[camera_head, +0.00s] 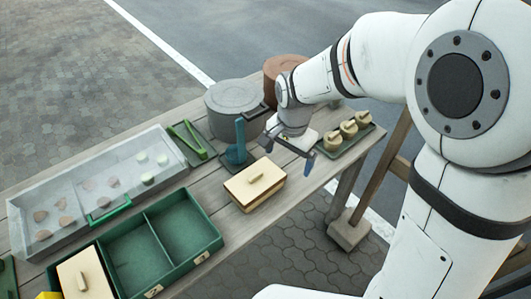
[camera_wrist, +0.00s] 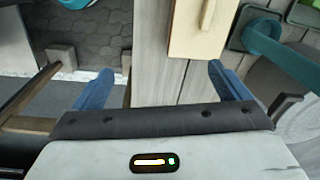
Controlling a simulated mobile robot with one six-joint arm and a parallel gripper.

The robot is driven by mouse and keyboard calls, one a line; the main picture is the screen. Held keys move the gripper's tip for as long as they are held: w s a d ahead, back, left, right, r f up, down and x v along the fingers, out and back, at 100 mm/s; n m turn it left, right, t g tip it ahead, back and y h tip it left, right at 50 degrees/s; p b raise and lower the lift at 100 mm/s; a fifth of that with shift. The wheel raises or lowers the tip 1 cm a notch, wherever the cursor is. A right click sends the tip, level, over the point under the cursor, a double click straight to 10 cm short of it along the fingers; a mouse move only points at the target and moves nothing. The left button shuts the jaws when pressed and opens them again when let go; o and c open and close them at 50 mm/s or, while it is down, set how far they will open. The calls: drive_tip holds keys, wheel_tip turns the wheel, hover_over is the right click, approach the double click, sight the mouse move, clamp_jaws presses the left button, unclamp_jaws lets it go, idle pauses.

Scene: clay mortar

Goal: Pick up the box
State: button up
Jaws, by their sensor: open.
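A cream wooden box (camera_head: 255,184) with a small bar handle on its lid sits on the grey plank table, near its front edge. In the wrist view the box (camera_wrist: 197,38) is at the top, partly cut off, beyond the fingertips and closer to the right finger. My gripper (camera_head: 289,148) is open and empty, above the table and to the upper right of the box. In the wrist view its two blue fingers (camera_wrist: 162,78) are spread wide, with table and paving between them.
A green divided tray (camera_head: 190,226) holds another cream lidded piece (camera_head: 85,275) at lower left. A grey pot (camera_head: 237,108) and a blue handled tool (camera_head: 237,150) stand behind the box. A tray of several round items (camera_head: 348,130) is to its right. A long clear bin (camera_head: 62,180) lies left.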

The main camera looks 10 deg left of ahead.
sight(255, 179)
drive_tip(key=shift+o, duration=0.2)
drive_tip(key=a+f, duration=0.2)
drive_tip(key=a, duration=0.1)
drive_tip(key=a+f+m, duration=0.1)
drive_tip(key=a+f, duration=0.1)
drive_tip(key=a, duration=0.1)
drive_tip(key=a+f+m, duration=0.1)
drive_tip(key=a+f, duration=0.1)
drive_tip(key=f, duration=0.1)
drive_tip(key=shift+w+a+g, duration=0.4)
drive_tip(key=shift+a+f+b, duration=0.15)
drive_tip(key=shift+f+b, duration=0.15)
drive_tip(key=shift+f, duration=0.05)
drive_tip(key=f, duration=0.7)
drive_tip(key=shift+s+f, duration=0.15)
drive_tip(key=shift+s, duration=0.1)
drive_tip(key=c, duration=0.8)
